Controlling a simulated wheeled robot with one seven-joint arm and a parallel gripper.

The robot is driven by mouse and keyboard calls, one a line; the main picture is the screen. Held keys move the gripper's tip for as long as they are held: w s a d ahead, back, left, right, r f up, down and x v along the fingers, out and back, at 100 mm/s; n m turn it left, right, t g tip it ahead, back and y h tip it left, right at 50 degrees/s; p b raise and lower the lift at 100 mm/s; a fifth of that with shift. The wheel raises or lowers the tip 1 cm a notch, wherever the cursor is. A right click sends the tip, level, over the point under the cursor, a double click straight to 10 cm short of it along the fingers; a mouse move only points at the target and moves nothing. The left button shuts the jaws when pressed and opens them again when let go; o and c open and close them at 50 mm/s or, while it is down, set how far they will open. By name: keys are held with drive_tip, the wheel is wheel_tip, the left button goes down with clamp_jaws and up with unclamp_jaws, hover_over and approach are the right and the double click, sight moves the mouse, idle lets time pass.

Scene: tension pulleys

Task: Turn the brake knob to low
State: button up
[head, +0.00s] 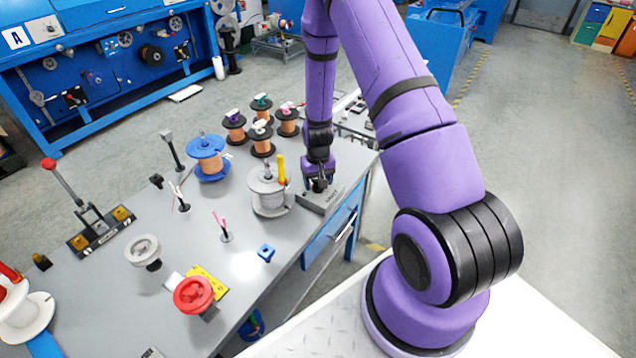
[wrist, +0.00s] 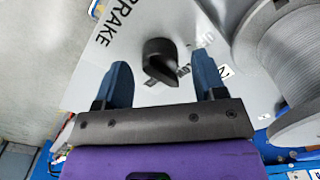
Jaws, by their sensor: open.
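The brake knob (wrist: 162,60) is black with a pointed end, and sits on a grey panel (wrist: 115,52) lettered BRAKE. In the wrist view its pointed end is toward the lower right. Lettering beside the knob is partly hidden or too blurred to read. My gripper (wrist: 165,78) is open, with one blue-grey finger on each side of the knob and visible space between fingers and knob. In the head view my gripper (head: 319,184) is over the grey brake box (head: 322,202) at the table's right edge, and hides the knob there.
A large spool of grey wire (wrist: 285,62) stands close to the right of the panel in the wrist view; in the head view it (head: 268,190) is just left of my gripper. Several copper spools (head: 262,139) stand behind. A blue spool (head: 208,157) is farther left.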

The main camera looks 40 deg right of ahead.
wheel_tip(320, 180, up, 10)
idle(0.5)
idle(0.4)
wheel_tip(320, 180, up, 14)
drive_tip(key=t, duration=0.1)
hover_over(317, 181)
drive_tip(key=s+a, duration=0.1)
drive_tip(key=a, duration=0.3)
drive_tip(key=s+a+r+n+t, duration=0.1)
drive_tip(key=s+a+r, duration=0.15)
drive_tip(key=r, duration=0.35)
drive_tip(key=s+a+r+n+t, duration=0.1)
drive_tip(key=s+r, duration=0.2)
drive_tip(key=r, duration=0.3)
drive_tip(key=s+a+r+t, duration=0.1)
drive_tip(key=s+a+r, duration=0.1)
drive_tip(key=s+r, duration=0.4)
drive_tip(key=s+a+r+n+t, duration=0.1)
drive_tip(key=s+a+r, duration=0.2)
drive_tip(key=s, duration=1)
wheel_tip(317, 181, up, 4)
drive_tip(key=shift+s+a+f+n, duration=0.15)
drive_tip(key=shift+s+f+n, duration=0.05)
drive_tip(key=shift+n, duration=0.1)
drive_tip(key=shift+s, duration=0.45)
drive_tip(key=shift+c, duration=0.2)
